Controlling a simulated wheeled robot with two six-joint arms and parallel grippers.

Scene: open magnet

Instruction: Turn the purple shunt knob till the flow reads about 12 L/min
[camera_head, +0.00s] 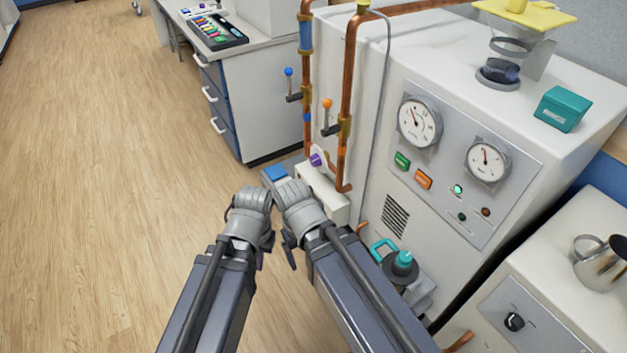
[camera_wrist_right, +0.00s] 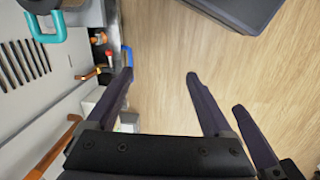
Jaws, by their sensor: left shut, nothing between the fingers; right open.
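The purple knob (camera_head: 318,160) sits on a white fitting at the foot of the copper pipes, left of the white machine. Two round dials, the left dial (camera_head: 419,121) and the right dial (camera_head: 488,160), are on the machine's front. Both needles point up and a little left; the figures are too small to read surely. My right gripper (camera_head: 292,190) is open and empty, below and left of the knob and apart from it. Its spread fingers show in the right wrist view (camera_wrist_right: 160,75). My left gripper (camera_head: 250,197) is shut and empty, farther left over the floor.
A blue lever (camera_head: 288,72) and an orange lever (camera_head: 327,104) stand on the pipes (camera_head: 352,80) above the knob. The wooden floor (camera_head: 110,150) at left is clear.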

